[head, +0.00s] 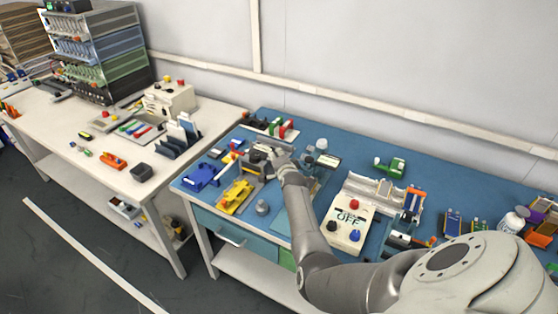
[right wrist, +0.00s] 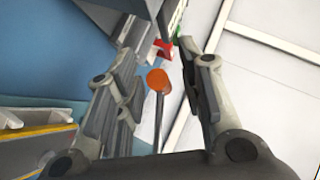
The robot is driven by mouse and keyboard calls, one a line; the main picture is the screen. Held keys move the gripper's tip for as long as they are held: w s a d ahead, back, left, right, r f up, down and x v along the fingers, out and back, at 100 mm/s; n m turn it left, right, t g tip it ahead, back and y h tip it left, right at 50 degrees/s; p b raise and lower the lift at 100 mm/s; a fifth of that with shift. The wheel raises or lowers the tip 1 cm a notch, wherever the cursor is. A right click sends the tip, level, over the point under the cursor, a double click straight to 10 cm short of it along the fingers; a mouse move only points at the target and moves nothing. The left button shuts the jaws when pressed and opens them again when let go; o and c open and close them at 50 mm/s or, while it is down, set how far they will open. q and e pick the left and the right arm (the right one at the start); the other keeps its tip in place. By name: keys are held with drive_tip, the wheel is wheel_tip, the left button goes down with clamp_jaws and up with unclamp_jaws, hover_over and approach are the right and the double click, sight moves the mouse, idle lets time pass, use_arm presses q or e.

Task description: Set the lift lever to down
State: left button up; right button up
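The lever shows in the right wrist view as an orange knob (right wrist: 158,80) on a thin dark stem. My right gripper (right wrist: 165,92) is open, with one finger on each side of the knob, and I see a gap to both fingers. In the head view my right gripper (head: 278,154) is over the back left part of the blue bench, at a dark grey device (head: 254,165). The gripper and wrist hide much of this device, and I cannot make out the knob there. My left gripper is not in view.
On the blue bench (head: 277,122), a yellow part (head: 235,196) and a blue part (head: 202,176) lie left of the gripper. A white control box (head: 345,222) marked OFF stands to the right. A rack with red and green parts (head: 270,126) is behind.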

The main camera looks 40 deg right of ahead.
drive_tip(key=v, duration=1.2)
idle(0.3)
idle(0.4)
